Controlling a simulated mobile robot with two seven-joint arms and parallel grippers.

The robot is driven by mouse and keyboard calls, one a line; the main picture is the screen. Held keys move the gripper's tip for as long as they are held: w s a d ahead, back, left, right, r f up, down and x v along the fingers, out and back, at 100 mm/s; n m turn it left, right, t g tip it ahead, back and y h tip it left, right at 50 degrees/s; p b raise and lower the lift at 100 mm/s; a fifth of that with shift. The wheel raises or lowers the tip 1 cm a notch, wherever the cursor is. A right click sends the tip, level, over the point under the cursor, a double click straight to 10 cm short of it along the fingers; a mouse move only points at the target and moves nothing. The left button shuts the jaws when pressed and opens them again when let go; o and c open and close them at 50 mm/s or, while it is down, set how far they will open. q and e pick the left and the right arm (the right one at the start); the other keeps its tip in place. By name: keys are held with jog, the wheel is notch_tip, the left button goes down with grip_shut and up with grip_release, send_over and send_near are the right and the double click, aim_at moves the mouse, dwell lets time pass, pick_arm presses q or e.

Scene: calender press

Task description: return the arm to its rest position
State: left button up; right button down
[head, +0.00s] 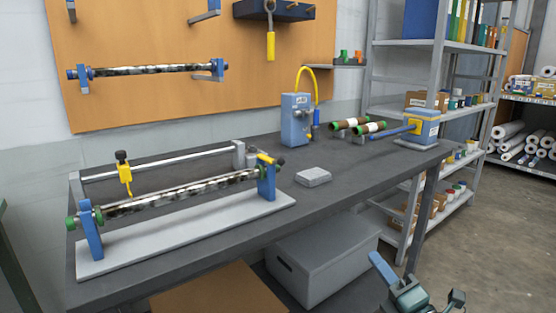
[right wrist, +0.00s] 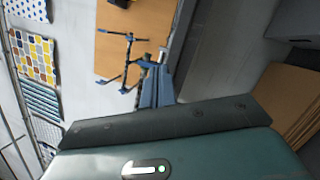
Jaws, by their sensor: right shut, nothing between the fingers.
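My right gripper (head: 378,263) is at the bottom right of the head view, in front of the bench and low beside its front edge. Its blue fingers are together with nothing between them, and it touches nothing that I can see. In the right wrist view the fingers (right wrist: 154,84) also lie close together and empty, past the dark edge of my gripper body. My left gripper does not show.
The dark bench (head: 340,190) carries a roller stand (head: 180,190), a blue device (head: 297,118) and a blue block (head: 421,127). A lidded grey box (head: 320,260) is under it. Shelves (head: 440,45) stand behind right. The floor (head: 500,230) on the right is clear.

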pick_arm(q)
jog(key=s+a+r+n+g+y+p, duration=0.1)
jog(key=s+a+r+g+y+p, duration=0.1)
jog(key=p, duration=1.3)
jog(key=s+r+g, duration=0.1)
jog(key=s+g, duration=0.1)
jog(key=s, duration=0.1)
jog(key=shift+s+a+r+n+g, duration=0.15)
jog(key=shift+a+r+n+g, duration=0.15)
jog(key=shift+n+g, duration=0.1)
pick_arm(e)
jog(key=s+a+f+m+g+h, duration=0.2)
jog(key=s+f+m+g, duration=0.2)
jog(key=s+m, duration=0.7)
jog(key=s+a+f+m+g+h, duration=0.2)
jog(key=s+a+f+m+g, duration=0.1)
jog(key=s+m, duration=0.8)
jog(key=shift+s+a+f+m+g+h, duration=0.2)
jog(key=shift+f+m+g+h, duration=0.35)
jog(key=shift+m+g, duration=0.55)
